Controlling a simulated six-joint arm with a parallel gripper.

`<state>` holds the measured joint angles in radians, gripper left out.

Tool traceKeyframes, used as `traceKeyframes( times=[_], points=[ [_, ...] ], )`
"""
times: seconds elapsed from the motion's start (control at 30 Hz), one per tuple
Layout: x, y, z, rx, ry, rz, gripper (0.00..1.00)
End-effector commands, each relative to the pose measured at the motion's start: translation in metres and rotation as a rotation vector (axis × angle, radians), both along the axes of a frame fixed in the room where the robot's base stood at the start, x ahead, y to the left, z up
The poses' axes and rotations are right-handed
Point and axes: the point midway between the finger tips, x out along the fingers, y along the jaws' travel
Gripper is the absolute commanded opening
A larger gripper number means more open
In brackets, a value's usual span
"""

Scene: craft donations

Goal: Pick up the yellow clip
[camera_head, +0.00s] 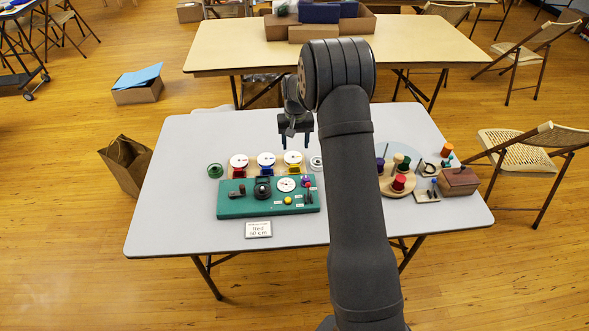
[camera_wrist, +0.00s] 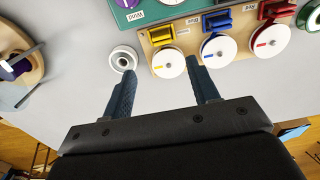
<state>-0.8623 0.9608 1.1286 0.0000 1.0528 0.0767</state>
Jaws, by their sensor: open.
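The yellow clip (camera_wrist: 162,36) sits on a tan wooden board (camera_wrist: 188,37), behind a white disc with a yellow mark (camera_wrist: 168,62) in the wrist view. In the head view, the yellow clip (camera_head: 293,169) shows at the right end of a row with red and blue clips. My gripper (camera_head: 295,139) is open and empty, above the far part of the grey table. In the wrist view, my gripper (camera_wrist: 160,72) has its two fingers apart, with the yellow-marked disc between and beyond the tips. The clip is apart from the fingers.
Blue (camera_wrist: 215,21) and red (camera_wrist: 275,8) clips stand beside the yellow one. A white ring (camera_wrist: 123,58) lies near the left finger. A green board (camera_head: 265,207) with fittings is close by. A round wooden stand (camera_head: 397,189) and a brown box (camera_head: 458,181) are at right.

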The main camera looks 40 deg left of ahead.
Motion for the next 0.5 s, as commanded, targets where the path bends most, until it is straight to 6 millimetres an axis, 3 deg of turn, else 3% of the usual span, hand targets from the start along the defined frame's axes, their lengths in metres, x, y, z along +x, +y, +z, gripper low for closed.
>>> traceKeyframes(
  times=[0.2, 0.5],
  points=[
    [0.0, 0.0, -0.038, -0.001, 0.001, 0.0, 0.55],
    [-0.001, 0.0, -0.056, -0.001, 0.001, 0.0, 0.55]
  ],
)
